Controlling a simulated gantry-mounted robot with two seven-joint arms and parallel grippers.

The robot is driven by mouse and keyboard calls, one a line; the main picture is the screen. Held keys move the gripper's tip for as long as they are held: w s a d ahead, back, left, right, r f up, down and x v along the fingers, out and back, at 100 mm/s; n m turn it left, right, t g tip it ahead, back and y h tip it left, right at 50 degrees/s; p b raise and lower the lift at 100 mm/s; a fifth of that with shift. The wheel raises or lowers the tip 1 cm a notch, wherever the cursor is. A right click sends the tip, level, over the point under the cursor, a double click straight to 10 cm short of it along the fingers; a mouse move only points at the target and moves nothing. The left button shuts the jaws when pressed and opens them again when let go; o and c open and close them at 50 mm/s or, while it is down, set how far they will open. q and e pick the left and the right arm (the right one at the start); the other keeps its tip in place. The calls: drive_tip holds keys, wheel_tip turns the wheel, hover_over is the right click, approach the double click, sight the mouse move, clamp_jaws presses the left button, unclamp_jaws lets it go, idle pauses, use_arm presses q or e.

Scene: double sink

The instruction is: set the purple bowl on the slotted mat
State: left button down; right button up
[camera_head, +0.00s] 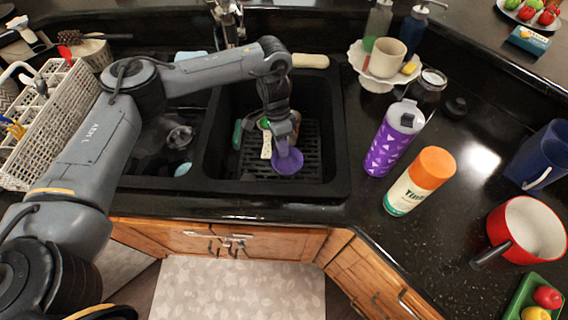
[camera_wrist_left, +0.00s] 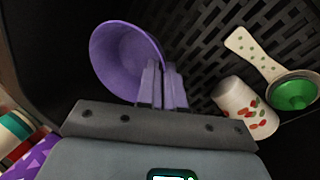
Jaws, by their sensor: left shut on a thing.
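The purple bowl (camera_head: 287,163) is in the right sink basin, near the front of the slotted mat. It also shows in the left wrist view (camera_wrist_left: 122,55), with its inside facing the camera. My left gripper (camera_head: 284,144) reaches down into the basin. Its fingers (camera_wrist_left: 163,85) are shut on the bowl's rim. The dark slotted mat (camera_head: 312,150) covers the basin floor; its slots also show in the left wrist view (camera_wrist_left: 205,45). I cannot tell whether the bowl touches the mat. My right gripper is not in view.
In the basin, left of the bowl, are a spotted-handled green utensil (camera_wrist_left: 295,93) and a white cup with red decoration (camera_wrist_left: 245,108). A purple bottle (camera_head: 394,138) and an orange-capped bottle (camera_head: 420,181) stand on the right counter. A white dish rack (camera_head: 58,125) stands left.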

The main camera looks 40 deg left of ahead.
use_arm(q)
drive_tip(key=f+b, duration=0.1)
drive_tip(key=f, duration=0.4)
drive_tip(key=s+f+b, duration=0.1)
drive_tip(key=f, duration=0.1)
drive_tip(key=shift+f+b, duration=0.35)
drive_tip(key=shift+f, duration=0.05)
drive_tip(key=shift+f+b, duration=0.65)
drive_tip(key=shift+f, duration=1.65)
drive_tip(key=c, duration=1.3)
unclamp_jaws()
drive_tip(key=shift+p+v, duration=2.2)
drive_tip(key=shift+v, duration=3.9)
